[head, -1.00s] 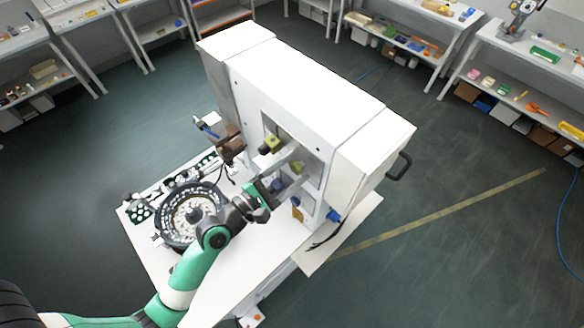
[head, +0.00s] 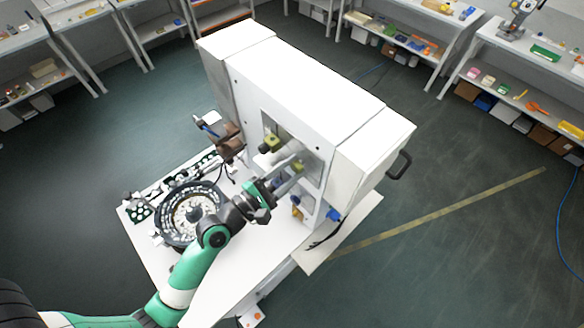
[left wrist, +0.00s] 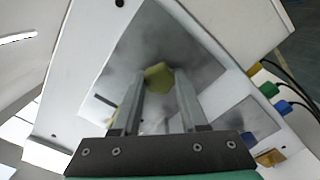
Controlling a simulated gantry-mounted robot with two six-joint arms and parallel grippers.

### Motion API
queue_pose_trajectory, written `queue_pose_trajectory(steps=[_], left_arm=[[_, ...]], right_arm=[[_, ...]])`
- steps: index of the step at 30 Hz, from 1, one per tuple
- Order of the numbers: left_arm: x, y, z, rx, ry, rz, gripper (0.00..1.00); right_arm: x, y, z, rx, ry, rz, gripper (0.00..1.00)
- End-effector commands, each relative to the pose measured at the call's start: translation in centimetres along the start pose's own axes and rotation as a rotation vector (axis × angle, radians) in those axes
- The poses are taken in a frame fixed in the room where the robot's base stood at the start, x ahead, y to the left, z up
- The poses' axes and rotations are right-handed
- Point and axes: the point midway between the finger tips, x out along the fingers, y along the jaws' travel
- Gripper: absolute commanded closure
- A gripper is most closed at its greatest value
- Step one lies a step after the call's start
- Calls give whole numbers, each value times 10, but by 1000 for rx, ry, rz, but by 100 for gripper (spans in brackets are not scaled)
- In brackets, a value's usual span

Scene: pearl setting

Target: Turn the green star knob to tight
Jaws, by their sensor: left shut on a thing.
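The white machine (head: 300,95) stands on a white table, with a recessed opening in its side. My left gripper (left wrist: 160,78) reaches into this opening. In the left wrist view its two fingers are closed on a yellow-green knob (left wrist: 158,76), which I take to be the green star knob; its star outline is not clear. Another yellow-green part (head: 271,142) shows at the opening's upper left. My right gripper is not in view.
A round dark tray with white pieces (head: 164,222) sits on the table left of the machine. A brown device (head: 230,146) stands close by. Blue connectors (left wrist: 283,105), a green one (left wrist: 269,90) and black cables are beside the opening. Shelves line the room behind.

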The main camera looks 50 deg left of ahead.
Motion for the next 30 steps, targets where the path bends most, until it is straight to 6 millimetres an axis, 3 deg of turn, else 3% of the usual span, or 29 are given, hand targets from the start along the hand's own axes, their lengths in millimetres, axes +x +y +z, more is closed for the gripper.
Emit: queue_pose_trajectory(steps=[30], left_arm=[[0,-1,0,886,-2,2,100]], right_arm=[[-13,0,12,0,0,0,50]])
